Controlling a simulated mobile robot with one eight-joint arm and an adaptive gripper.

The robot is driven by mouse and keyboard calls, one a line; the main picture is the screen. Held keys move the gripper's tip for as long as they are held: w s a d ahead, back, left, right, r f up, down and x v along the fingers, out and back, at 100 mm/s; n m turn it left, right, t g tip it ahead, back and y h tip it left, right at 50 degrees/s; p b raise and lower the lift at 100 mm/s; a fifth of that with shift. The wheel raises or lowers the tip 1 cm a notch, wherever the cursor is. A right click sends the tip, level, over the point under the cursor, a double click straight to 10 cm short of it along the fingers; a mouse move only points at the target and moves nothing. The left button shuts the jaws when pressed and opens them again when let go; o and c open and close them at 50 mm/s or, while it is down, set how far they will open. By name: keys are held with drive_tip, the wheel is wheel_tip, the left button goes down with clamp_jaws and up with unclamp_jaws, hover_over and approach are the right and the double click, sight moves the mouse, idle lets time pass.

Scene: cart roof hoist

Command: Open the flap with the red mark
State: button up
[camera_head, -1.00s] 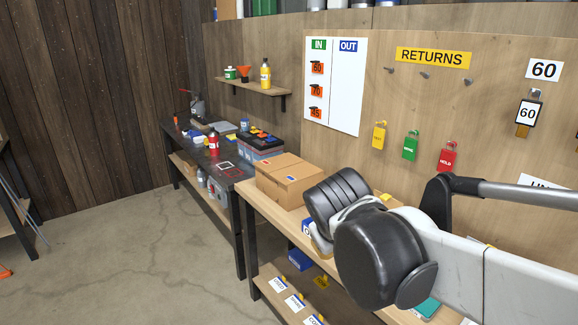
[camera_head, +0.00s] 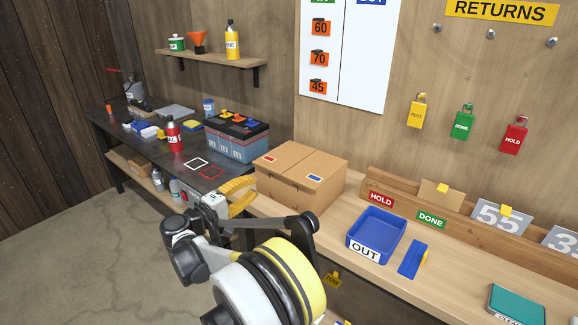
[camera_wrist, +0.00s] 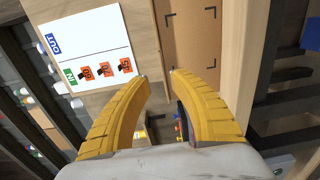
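A closed cardboard box (camera_head: 295,187) stands at the left end of the light wooden bench. A label with a red mark (camera_head: 270,159) is on its left top flap, and one with a blue mark (camera_head: 314,178) is on its right top flap. My gripper (camera_head: 240,190) is just left of the box in the head view, its yellow fingers partly hidden. In the wrist view my gripper (camera_wrist: 159,76) is open, with an empty gap between its curved fingers. A brown surface with black corner marks (camera_wrist: 197,45) lies beyond the right finger. Neither flap mark shows there.
A blue OUT tray (camera_head: 376,236) and a blue tool (camera_head: 413,260) lie right of the box. A wooden rack (camera_head: 400,203) with cards runs behind them. A battery (camera_head: 238,140) and a red bottle (camera_head: 172,134) stand on the dark bench at left.

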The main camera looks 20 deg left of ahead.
sight(273, 172)
drive_tip(key=b+x, duration=0.1)
drive_tip(key=x, duration=0.2)
drive_tip(key=b+x, duration=0.1)
drive_tip(key=x, duration=0.3)
drive_tip(key=b+x, duration=0.1)
drive_tip(key=x, duration=0.2)
drive_tip(key=shift+w+a+f+b, duration=0.15)
drive_tip(key=shift+w+f+b, duration=0.1)
drive_tip(key=shift+w+b, duration=0.1)
clamp_jaws()
